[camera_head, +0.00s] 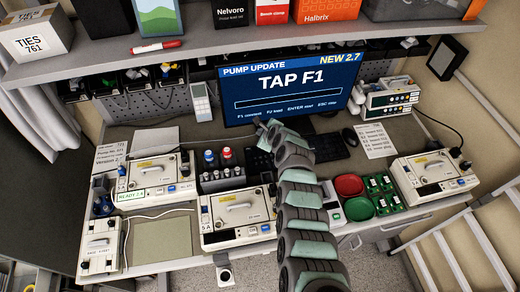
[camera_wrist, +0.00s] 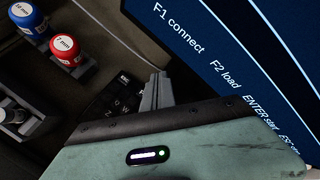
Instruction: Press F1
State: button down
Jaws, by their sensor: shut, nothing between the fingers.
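The monitor (camera_head: 291,101) at the back of the desk shows "PUMP UPDATE", "TAP F1" and a row of key hints starting with "F1 connect". In the wrist view its blue screen (camera_wrist: 215,45) fills the upper right. In the wrist view a corner of the keyboard (camera_wrist: 104,101) shows left of the fingers; the F1 key cannot be made out. My gripper (camera_head: 262,124) is shut and empty, in front of the monitor's lower left; its fingertips (camera_wrist: 158,77) show in the wrist view.
Vials with blue and red caps (camera_head: 226,153) stand in a rack left of my arm. A mouse (camera_head: 350,136) lies right of the keyboard. Infusion pumps (camera_head: 240,208) stand on both sides. A red bowl (camera_head: 348,185) sits right of my arm.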

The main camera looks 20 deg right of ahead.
jog(key=b, duration=0.5)
send_over(261, 150)
jog(key=shift+f, duration=3.2)
jog(key=shift+f, duration=0.1)
jog(key=shift+f, duration=0.3)
jog(key=shift+f+b, duration=0.45)
jog(key=shift+b, duration=0.1)
jog(key=shift+r+p, duration=0.85)
jog(key=shift+p, duration=0.15)
notch_tip(261, 150, up, 5)
jog(key=p, duration=0.5)
